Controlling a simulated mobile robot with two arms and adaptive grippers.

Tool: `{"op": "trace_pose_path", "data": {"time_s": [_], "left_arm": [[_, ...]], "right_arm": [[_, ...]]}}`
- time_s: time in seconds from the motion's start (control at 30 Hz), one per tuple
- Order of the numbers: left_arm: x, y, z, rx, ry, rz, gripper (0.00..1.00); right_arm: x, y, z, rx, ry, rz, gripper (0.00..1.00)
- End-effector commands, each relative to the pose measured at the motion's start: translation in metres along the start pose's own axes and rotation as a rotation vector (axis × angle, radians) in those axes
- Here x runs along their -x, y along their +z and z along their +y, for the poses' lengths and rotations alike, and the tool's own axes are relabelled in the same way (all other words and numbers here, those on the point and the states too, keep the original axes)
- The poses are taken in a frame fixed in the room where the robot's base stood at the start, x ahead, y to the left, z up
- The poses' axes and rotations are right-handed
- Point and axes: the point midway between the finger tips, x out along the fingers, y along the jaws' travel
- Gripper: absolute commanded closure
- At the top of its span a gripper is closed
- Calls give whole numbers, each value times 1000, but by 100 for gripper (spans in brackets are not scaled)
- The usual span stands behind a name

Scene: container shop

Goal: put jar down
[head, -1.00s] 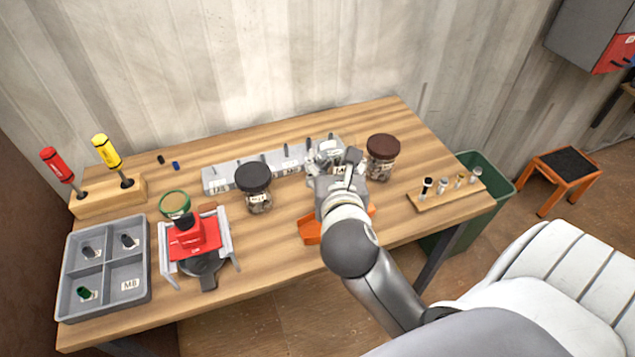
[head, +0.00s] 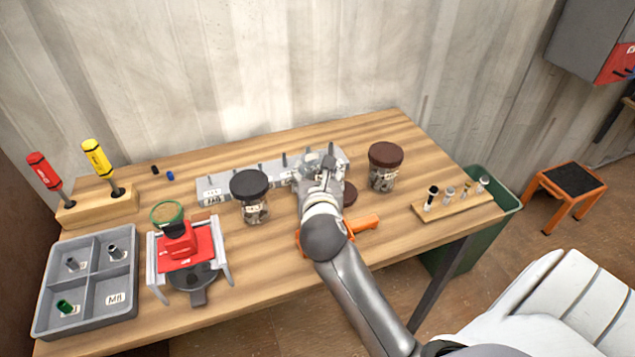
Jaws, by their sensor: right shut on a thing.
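My right gripper (head: 324,172) reaches over the middle of the table, in front of the grey rack. It is shut on a clear glass jar (head: 307,170), which the gripper and my arm largely hide. I cannot tell whether the jar's base touches the table. A dark brown round lid (head: 349,194) lies just right of the gripper. A jar with a black lid (head: 252,197) stands to the left, and a jar with a brown lid (head: 384,166) stands to the right. My left gripper is not in view.
A grey rack (head: 225,187) lies behind the jars. An orange tool (head: 364,223) lies partly under my arm. A red fixture (head: 184,245) and a grey divided tray (head: 50,320) are at left. A wooden strip with pegs (head: 450,203) is at right. Screwdrivers (head: 45,172) stand back left.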

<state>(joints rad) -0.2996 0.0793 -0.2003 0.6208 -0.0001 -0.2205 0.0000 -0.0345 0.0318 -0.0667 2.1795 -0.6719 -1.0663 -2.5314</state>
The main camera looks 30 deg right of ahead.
Motion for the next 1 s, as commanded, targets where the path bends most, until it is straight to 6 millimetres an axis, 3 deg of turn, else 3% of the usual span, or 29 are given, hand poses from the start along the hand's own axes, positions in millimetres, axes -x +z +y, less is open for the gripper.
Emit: {"op": "trace_pose_path", "data": {"time_s": [0.13,0.7,0.73,0.9,1.0], "left_arm": [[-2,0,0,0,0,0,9],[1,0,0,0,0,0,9],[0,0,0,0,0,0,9],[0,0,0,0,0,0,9],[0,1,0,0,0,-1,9]], "right_arm": [[-4,-18,0,1,0,1,100],[-7,-26,0,2,1,0,100],[-8,-28,0,2,0,3,38],[-8,-28,0,1,0,2,18],[-8,-28,0,1,0,2,18]]}}
